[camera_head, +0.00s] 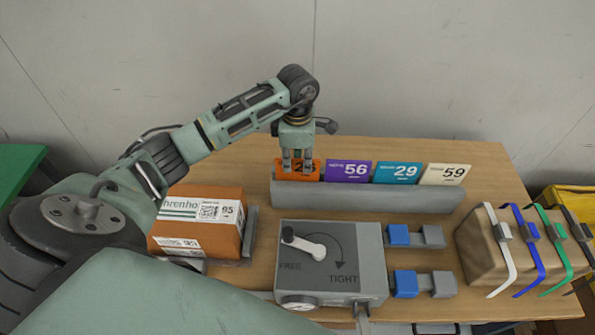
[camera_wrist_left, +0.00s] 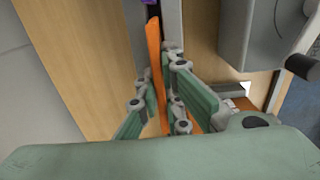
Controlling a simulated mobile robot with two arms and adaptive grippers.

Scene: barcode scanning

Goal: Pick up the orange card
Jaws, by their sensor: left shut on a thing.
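The orange card (camera_head: 308,171) stands in the grey card holder (camera_head: 360,198), at its left end. My left gripper (camera_head: 297,168) reaches down over the card from above and is shut on it. In the left wrist view the orange card (camera_wrist_left: 157,75) shows edge-on between the two fingers of the left gripper (camera_wrist_left: 165,115). The fingers hide part of the card in the head view, and I cannot tell whether its lower edge is still in the slot. My right gripper is not in view.
Purple (camera_head: 348,172), teal (camera_head: 397,173) and cream (camera_head: 443,174) cards stand to the right in the same holder. An orange box (camera_head: 197,245) with a label lies left, a grey device with a lever (camera_head: 330,265) in front. A brown block with coloured straps (camera_head: 490,255) stands at right.

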